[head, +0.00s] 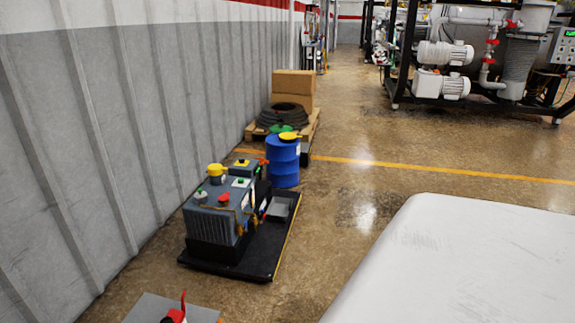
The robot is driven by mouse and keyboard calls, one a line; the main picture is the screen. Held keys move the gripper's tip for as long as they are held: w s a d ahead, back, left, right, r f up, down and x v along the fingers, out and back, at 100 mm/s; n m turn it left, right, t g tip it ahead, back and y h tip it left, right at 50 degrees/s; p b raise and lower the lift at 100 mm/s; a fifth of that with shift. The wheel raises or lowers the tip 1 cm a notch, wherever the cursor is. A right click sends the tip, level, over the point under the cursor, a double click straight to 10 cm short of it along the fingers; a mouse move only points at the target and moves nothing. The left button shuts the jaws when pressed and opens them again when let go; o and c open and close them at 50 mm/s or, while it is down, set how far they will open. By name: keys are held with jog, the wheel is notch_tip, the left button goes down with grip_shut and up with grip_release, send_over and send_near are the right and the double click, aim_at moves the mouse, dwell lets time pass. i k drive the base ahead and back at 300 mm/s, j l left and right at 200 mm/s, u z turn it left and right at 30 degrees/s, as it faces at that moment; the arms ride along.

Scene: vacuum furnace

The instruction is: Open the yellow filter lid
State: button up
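A grey vacuum pump (212,225) stands on a black base plate at left centre in the head view, near the wall. A yellow round lid (217,170) sits on top of the pump at its back left and looks closed. A second, smaller yellow part (241,163) shows on a dark block behind it. Green and red caps are also on the pump's top. The view is too small to show how the lid is fastened. My gripper is not in view.
A blue barrel (283,163) with a yellow top piece (290,138) stands behind the pump. Further back, a pallet (313,137) holds cardboard boxes (294,83). A grey ribbed wall borders the left. A red-handled part (176,314) shows at the bottom.

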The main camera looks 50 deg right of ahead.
aim_at(218, 167)
jog(key=z, duration=1.2)
jog(key=i+l, duration=0.3)
jog(key=i, duration=0.2)
jog(key=i+l, duration=0.35)
jog(key=i, duration=0.2)
jog(key=i+l, duration=0.3)
jog(key=i, duration=0.2)
jog(key=i+l, duration=0.35)
jog(key=i, duration=0.2)
jog(key=i+l, duration=0.3)
jog(key=i, duration=0.2)
jog(key=i+l, duration=0.3)
jog(key=i, duration=0.25)
